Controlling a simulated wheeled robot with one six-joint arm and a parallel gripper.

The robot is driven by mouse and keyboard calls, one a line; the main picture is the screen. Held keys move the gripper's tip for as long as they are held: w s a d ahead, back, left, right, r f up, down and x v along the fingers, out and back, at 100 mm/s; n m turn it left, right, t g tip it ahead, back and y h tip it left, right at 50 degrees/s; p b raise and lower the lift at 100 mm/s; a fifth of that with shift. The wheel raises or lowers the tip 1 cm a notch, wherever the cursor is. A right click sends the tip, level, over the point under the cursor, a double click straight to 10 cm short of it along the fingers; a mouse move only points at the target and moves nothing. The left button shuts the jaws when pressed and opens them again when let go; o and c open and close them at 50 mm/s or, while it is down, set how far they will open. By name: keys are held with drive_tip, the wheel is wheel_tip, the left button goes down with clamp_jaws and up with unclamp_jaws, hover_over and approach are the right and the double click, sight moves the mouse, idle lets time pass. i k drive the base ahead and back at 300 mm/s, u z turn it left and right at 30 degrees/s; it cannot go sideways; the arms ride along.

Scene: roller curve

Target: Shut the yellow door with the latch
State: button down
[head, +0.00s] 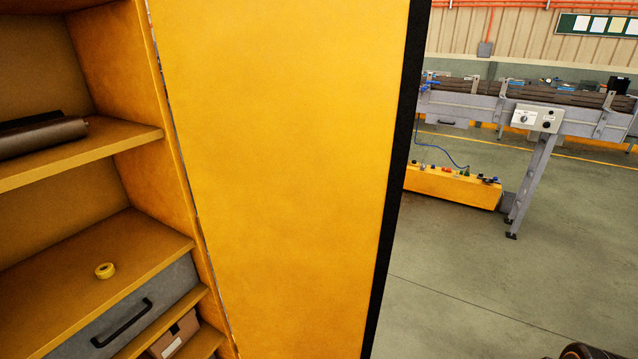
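The yellow door (285,180) stands open and fills the middle of the head view. Its left side meets the yellow cabinet (125,75) along a hinge line, and a black strip (398,180) runs down its free right edge. I see one broad flat face of the door. No latch shows on this face; it may be hidden or out of frame. My gripper is not in view. A dark rounded part (590,351) shows at the bottom right corner, too cropped to identify.
A conveyor (490,108) and a low yellow box (452,187) stand behind, right. The floor (480,280) right of the door is clear.

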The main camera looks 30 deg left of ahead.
sight(294, 120)
drive_tip(key=i, duration=3.5)
drive_tip(key=u, duration=3.65)
drive_tip(key=i, duration=0.25)
drive_tip(key=u, duration=1.5)
